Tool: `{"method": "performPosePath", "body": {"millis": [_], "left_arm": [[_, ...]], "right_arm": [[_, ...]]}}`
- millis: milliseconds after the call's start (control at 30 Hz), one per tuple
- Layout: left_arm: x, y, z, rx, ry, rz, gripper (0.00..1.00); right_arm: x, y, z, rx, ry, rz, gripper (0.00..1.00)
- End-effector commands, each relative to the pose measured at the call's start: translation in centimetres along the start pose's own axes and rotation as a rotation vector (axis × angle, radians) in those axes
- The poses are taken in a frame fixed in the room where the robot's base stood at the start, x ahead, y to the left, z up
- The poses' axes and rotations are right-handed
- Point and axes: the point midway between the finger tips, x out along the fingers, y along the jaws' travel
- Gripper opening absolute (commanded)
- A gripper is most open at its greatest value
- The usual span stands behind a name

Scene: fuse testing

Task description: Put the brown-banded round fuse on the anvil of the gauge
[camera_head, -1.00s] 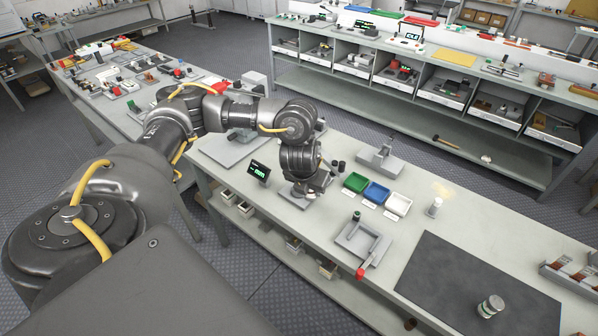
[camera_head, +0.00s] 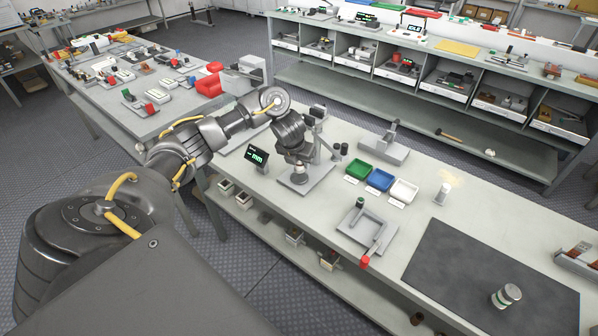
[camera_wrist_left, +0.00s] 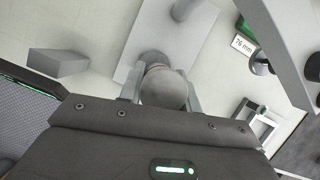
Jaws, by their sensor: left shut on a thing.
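My left gripper (camera_wrist_left: 162,92) is shut on the brown-banded round fuse (camera_wrist_left: 163,88). In the left wrist view the fuse's pale round end lies between the two fingers, and a thin brownish edge shows beyond it. The fuse is over or on the round anvil (camera_wrist_left: 154,58) of the gauge; I cannot tell whether it touches. In the head view the gripper (camera_head: 299,172) points down over the gauge's grey base plate (camera_head: 318,182), and the fuse is small there. The gauge's black display (camera_head: 257,158) stands left of it. My right gripper is not in view.
Green (camera_head: 359,170), blue (camera_head: 380,179) and white (camera_head: 403,190) trays lie right of the gauge. A grey frame fixture (camera_head: 372,243) with a red-ended lever is nearer. A green-banded fuse (camera_head: 506,296) stands on the dark mat (camera_head: 455,262). A white cylinder (camera_head: 443,194) stands behind the mat.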

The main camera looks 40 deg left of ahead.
Motion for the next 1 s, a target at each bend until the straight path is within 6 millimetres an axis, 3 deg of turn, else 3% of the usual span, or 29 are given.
{"method": "performPosePath", "body": {"millis": [200, 400, 500, 900, 933, 1000], "left_arm": [[0.6, 0.3, 0.1, 0.001, 0.0, 0.0, 0.06], [3.0, 0.4, -0.7, -0.002, 0.005, -0.002, 0.06], [3.6, 0.5, -0.9, 0.0, 0.002, 0.0, 0.06], [4.2, 0.5, -1.1, 0.002, 0.0, 0.0, 0.06], [4.0, 0.5, -1.1, 0.002, 0.001, 0.001, 0.37], [4.0, 0.5, -1.1, 0.001, 0.001, 0.0, 0.46]], "right_arm": [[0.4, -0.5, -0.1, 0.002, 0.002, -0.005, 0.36], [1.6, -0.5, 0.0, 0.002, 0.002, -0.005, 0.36], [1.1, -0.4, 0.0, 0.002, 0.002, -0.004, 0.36], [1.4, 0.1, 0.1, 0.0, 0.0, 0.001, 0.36], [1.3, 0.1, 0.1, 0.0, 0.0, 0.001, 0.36], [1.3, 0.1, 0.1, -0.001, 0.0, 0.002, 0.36]]}}
